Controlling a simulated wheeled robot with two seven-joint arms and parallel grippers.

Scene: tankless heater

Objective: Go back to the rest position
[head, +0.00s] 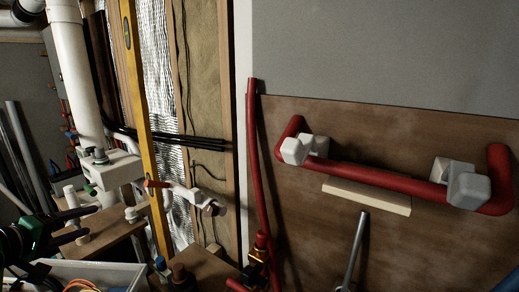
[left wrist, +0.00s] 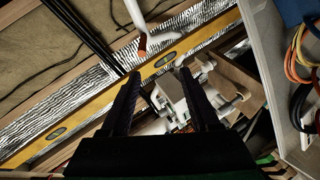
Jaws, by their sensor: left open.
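My left gripper (head: 84,224) reaches in from the lower left of the head view. Its two dark fingers are apart, with a white pipe stub (head: 75,205) showing near them. In the left wrist view the two black fingers of the left gripper (left wrist: 158,73) stand wide apart and hold nothing. A white fitting (left wrist: 170,95) shows beyond and between them; I cannot tell how far off it is. My right gripper is in neither view.
A yellow level (head: 138,120) leans upright beside foil insulation. A white box-like fitting (head: 116,168) sits below a thick white pipe (head: 75,80). A tray with cables (head: 130,268) is at the bottom. Red pipe (head: 380,180) runs across the brown board at right.

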